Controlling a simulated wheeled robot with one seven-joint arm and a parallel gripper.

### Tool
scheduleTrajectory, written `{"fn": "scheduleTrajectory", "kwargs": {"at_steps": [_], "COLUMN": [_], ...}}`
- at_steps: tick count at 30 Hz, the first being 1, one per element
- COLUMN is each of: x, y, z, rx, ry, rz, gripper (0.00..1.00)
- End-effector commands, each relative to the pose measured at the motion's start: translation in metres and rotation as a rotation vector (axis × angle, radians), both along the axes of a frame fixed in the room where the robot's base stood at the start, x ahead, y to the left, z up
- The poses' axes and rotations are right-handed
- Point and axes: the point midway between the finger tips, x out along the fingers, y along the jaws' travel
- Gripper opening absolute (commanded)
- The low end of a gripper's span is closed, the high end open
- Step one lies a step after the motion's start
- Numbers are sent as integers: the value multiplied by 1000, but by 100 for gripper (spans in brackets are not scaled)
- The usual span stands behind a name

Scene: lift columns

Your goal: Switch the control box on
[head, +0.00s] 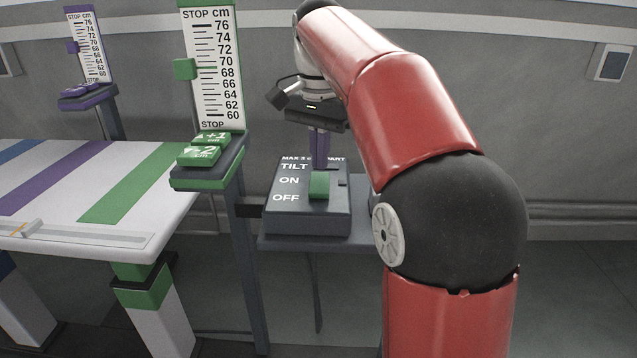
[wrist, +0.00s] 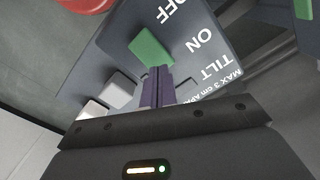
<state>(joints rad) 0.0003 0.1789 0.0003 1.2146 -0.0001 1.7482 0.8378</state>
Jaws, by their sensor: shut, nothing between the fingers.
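The control box (head: 300,222) is dark grey, with white labels TILT, ON and OFF from top to bottom on its sloped face. It also fills much of the wrist view (wrist: 190,60). Its green switch (head: 320,186) sits right of the labels, level with ON and reaching down toward OFF. The switch (wrist: 150,46) shows just beyond my fingertips in the wrist view. My gripper (head: 319,166) points down over the box, shut and empty, its purple fingers (wrist: 158,72) just above the switch on the TILT side. I cannot tell whether they touch it.
The box sits on a grey shelf (head: 345,242). Left of it stands a green-marked column scale (head: 217,70) with green buttons (head: 200,154). A striped white table (head: 150,215) is at the left; a purple scale (head: 92,45) stands behind it. Pale blocks (wrist: 118,90) show beside the switch.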

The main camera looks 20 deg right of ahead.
Motion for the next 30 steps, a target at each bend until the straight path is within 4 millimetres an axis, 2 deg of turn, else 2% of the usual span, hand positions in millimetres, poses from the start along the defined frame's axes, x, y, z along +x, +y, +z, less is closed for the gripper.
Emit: {"fn": "scheduleTrajectory", "kwargs": {"at_steps": [30], "x": [0], "y": [0], "z": [-8], "rx": [0], "ry": [0], "rz": [0], "gripper": [0]}}
